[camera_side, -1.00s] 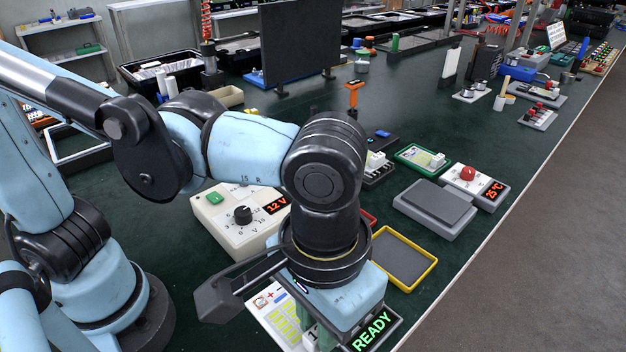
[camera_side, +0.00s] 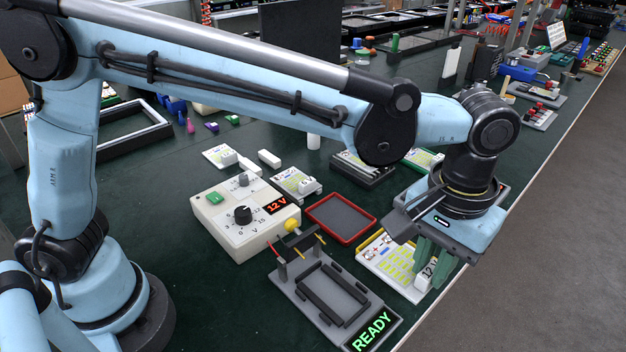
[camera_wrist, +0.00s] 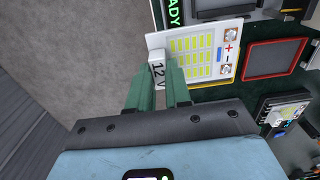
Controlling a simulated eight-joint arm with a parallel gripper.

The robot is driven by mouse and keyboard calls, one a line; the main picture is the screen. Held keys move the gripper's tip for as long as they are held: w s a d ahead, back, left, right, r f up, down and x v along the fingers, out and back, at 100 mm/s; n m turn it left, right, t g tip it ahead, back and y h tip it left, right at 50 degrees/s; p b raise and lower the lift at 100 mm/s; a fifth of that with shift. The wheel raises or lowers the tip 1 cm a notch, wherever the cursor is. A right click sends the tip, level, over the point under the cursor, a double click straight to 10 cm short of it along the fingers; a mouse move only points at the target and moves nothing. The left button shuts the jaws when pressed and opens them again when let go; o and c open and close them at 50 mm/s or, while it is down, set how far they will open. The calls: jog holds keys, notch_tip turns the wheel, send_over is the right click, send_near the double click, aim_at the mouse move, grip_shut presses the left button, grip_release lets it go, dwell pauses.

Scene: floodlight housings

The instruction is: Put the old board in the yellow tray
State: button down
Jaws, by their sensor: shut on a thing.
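The old board, a white board with yellow panels (camera_side: 392,262), shows in the side view and in the wrist view (camera_wrist: 190,50). My gripper (camera_side: 430,262) has its green fingers shut on the board's white 12 V block, also seen in the wrist view (camera_wrist: 158,80). The board is held above the bench, in line with the yellow tray. Only a sliver of the yellow tray's rim (camera_side: 369,238) shows behind the board in the side view; the rest is hidden. The height between board and tray cannot be told.
The grey test fixture (camera_side: 310,300) with the READY display is empty, its clamp with a yellow knob raised. A red tray (camera_side: 342,219) lies behind it, empty. A 12 V supply box (camera_side: 243,215) stands left. Other small boards lie behind. The bench's front edge runs close by at right.

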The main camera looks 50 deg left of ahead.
jog(key=w+a+f, duration=0.1)
jog(key=w+f, duration=0.1)
jog(key=w, duration=0.1)
jog(key=w+a+f, duration=0.2)
jog(key=w, duration=0.1)
jog(key=w+a+f, duration=0.2)
jog(key=w, duration=0.1)
jog(key=shift+w+a+f, duration=0.15)
jog(key=shift+a+f, duration=0.05)
jog(key=shift+f, duration=2.05)
jog(key=shift+f, duration=0.15)
jog(key=c, duration=1.1)
grip_release()
jog(key=shift+o, duration=0.2)
